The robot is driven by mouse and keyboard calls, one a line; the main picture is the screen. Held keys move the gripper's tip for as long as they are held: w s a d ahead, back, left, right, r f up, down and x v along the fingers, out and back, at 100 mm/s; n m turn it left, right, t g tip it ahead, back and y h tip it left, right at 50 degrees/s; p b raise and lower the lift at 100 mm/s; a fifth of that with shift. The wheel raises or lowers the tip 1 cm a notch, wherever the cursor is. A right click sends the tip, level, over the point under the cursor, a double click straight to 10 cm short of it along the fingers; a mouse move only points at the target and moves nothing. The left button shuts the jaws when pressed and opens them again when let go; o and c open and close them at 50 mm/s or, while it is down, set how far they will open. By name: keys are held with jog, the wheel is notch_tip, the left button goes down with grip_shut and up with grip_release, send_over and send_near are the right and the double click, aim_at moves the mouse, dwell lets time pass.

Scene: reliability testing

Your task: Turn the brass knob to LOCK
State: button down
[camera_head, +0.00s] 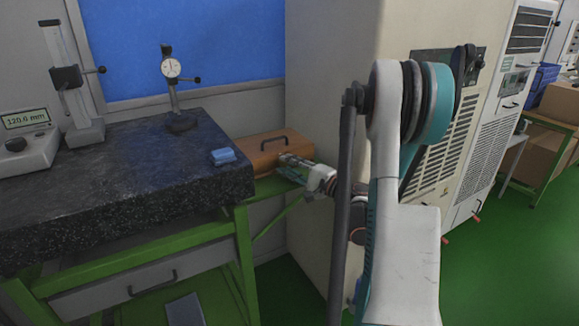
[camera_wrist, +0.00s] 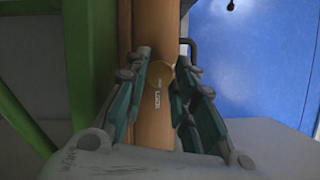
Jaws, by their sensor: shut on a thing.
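The brass knob (camera_wrist: 160,76) shows in the wrist view as a round yellowish disc on the face of an orange-brown wooden case (camera_wrist: 152,25). White LOCK lettering (camera_wrist: 157,97) shows beside the knob. My gripper (camera_wrist: 163,68) is shut on the knob, one finger on either side. The knob's exact pointing direction is too small to tell. In the head view the wooden case (camera_head: 262,152) lies behind the right end of the granite table, with my gripper (camera_head: 292,160) at its right front. The knob is hidden there.
The dark granite plate (camera_head: 110,165) carries a dial gauge stand (camera_head: 172,85), a blue block (camera_head: 223,156) and a height gauge (camera_head: 75,85). A tall cream cabinet (camera_head: 325,90) stands close to the right of the case. Green floor (camera_head: 500,270) is open at the right.

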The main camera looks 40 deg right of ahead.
dwell(0.4)
jog(key=c, duration=1.3)
grip_release()
jog(key=shift+c, duration=0.2)
